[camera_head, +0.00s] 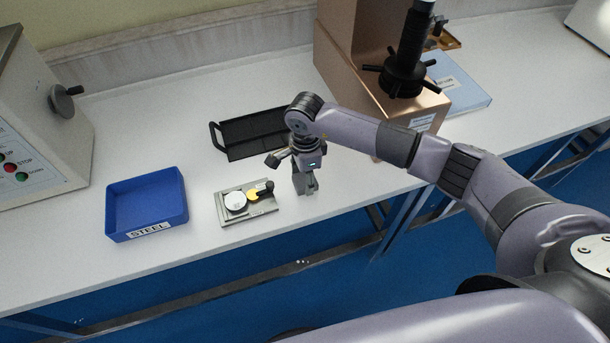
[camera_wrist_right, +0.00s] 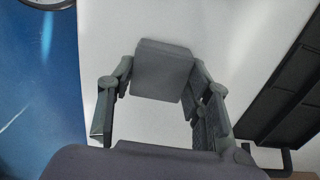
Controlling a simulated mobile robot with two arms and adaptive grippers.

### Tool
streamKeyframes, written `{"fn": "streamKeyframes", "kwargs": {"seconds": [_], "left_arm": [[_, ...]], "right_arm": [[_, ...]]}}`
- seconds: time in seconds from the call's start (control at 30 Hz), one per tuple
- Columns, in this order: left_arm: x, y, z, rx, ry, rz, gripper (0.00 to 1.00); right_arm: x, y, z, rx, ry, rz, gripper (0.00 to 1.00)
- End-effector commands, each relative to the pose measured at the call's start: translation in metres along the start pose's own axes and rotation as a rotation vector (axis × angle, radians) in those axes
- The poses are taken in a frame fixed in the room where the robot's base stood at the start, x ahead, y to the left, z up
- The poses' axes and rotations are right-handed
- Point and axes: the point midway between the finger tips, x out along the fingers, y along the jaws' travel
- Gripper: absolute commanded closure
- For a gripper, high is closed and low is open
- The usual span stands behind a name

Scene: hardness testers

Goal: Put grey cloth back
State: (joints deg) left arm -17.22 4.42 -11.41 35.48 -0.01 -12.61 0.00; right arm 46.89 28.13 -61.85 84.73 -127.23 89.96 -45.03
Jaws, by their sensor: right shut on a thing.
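A small grey folded cloth (camera_wrist_right: 163,72) shows between the fingertips of my right gripper (camera_wrist_right: 163,85) in the wrist view. The fingers are shut on it from both sides. In the head view my right gripper (camera_head: 304,180) points down over the white bench, near its front edge. It is just right of a small metal plate and in front of the black tray. Whether the cloth touches the bench is hard to tell. My left gripper is not in view.
The black handled tray (camera_head: 237,137) looks empty. The metal plate (camera_head: 262,208) carries a white disc (camera_head: 235,201) and a yellow piece. A blue STEEL bin (camera_head: 147,200) stands left. A copper-coloured tester (camera_head: 345,75) stands behind right, beside a light blue folder (camera_head: 462,82).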

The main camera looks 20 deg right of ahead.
Motion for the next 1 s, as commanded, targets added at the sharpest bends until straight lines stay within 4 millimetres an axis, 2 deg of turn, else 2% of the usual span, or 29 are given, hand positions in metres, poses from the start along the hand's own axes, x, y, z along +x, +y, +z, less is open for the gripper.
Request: {"fn": "streamKeyframes", "kwargs": {"seconds": [0.13,0.17,0.43,0.77,0.87,1.0], "left_arm": [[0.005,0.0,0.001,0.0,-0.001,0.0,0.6],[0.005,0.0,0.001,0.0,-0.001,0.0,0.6],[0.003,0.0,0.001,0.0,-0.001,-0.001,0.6],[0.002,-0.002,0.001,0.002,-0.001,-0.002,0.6],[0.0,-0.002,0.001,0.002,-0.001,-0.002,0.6],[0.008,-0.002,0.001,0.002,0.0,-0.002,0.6]], "right_arm": [[0.004,0.0,0.0,0.0,0.0,0.0,0.8],[0.004,0.0,0.0,0.0,0.0,0.0,0.54],[0.002,0.0,0.0,0.001,0.0,0.0,0.36],[0.001,0.0,0.0,0.001,0.0,0.001,0.34],[-0.004,-0.001,0.0,0.0,0.0,-0.001,0.34],[-0.025,-0.001,-0.001,-0.002,0.0,-0.005,0.34]]}}
